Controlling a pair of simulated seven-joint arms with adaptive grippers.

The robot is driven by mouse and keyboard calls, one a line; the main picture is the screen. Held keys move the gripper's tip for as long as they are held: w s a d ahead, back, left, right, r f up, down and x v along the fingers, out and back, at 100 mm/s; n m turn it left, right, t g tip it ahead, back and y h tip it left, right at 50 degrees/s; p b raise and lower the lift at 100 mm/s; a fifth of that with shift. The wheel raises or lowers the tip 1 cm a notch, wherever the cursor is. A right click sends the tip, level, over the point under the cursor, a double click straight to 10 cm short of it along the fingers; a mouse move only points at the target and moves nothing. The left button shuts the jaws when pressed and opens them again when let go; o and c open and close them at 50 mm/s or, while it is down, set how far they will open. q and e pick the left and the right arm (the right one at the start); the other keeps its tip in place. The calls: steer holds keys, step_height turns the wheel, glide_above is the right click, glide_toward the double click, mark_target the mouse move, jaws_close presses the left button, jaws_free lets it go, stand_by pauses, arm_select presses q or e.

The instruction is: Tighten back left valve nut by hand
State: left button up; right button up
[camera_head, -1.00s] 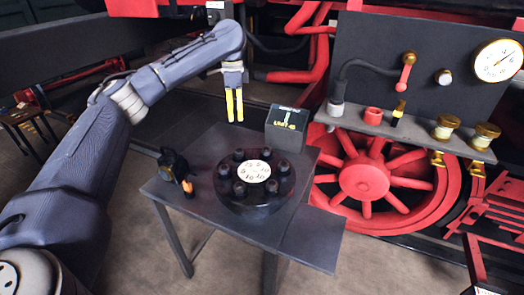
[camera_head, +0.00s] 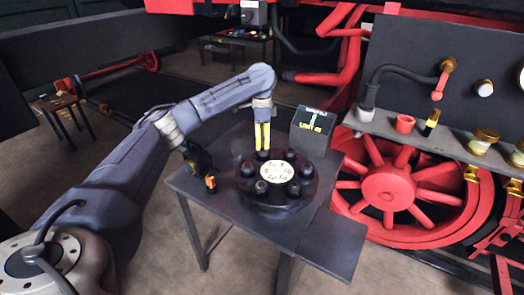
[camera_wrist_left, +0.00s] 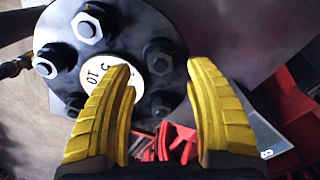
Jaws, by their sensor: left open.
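The round dark valve cover (camera_head: 279,203) with a white numbered disc (camera_head: 277,173) lies on the small table. Several dark nuts stand in a ring around the disc. The back left valve nut (camera_head: 263,155) is just below my left gripper (camera_head: 262,148), whose yellow fingers point down and partly cover it in the head view. In the left wrist view the fingers are open (camera_wrist_left: 161,67), with one nut (camera_wrist_left: 159,62) showing in the gap between their tips. Contact with the nut cannot be told. My right gripper is out of view.
A dark box (camera_head: 313,130) stands close behind the cover at right. A black tool with an orange part (camera_head: 210,183) is on the table (camera_head: 213,214) at left. A red wheel (camera_head: 388,187) and a shelf with fittings (camera_head: 450,146) are to the right.

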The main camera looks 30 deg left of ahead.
mark_target(262, 149)
arm_select(q)
steer(key=shift+f, duration=2.7)
jaws_close()
